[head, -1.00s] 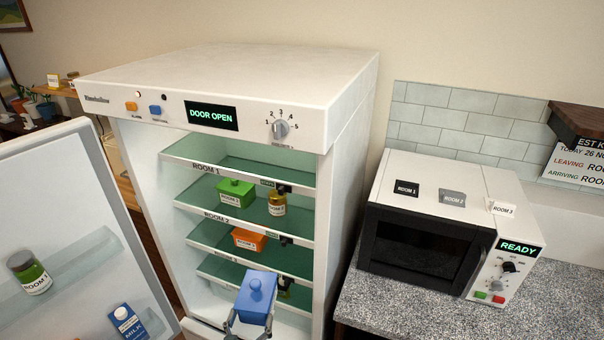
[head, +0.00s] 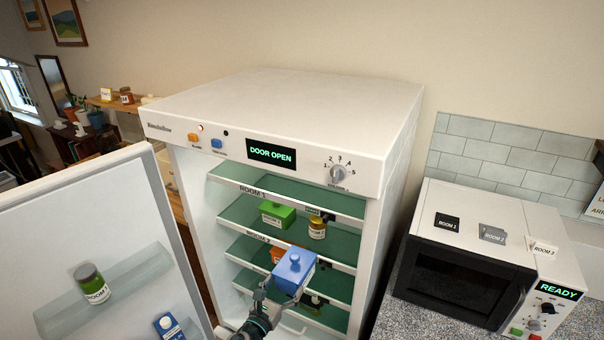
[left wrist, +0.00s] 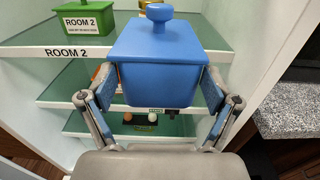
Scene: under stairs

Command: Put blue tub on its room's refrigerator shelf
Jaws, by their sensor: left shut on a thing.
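The blue tub (head: 291,272) has a knobbed lid and is held upright in my left gripper (head: 268,300). In the left wrist view the tub (left wrist: 159,55) sits between the two fingers, which press its sides. No room label shows on its visible faces. The open refrigerator (head: 290,100) has several green shelves. The top shelf edge reads ROOM 1 (head: 253,190) and the one below reads ROOM 2 (head: 257,236). The tub is in front of the lower shelves, partly hiding an orange tub (head: 276,254). My right gripper is not in view.
A green tub (head: 277,215) and a yellow jar (head: 317,229) stand on the ROOM 2 shelf. The refrigerator door (head: 90,220) stands open at left, holding a green jar (head: 91,284) and a milk carton (head: 168,326). A microwave (head: 470,270) stands on the right counter.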

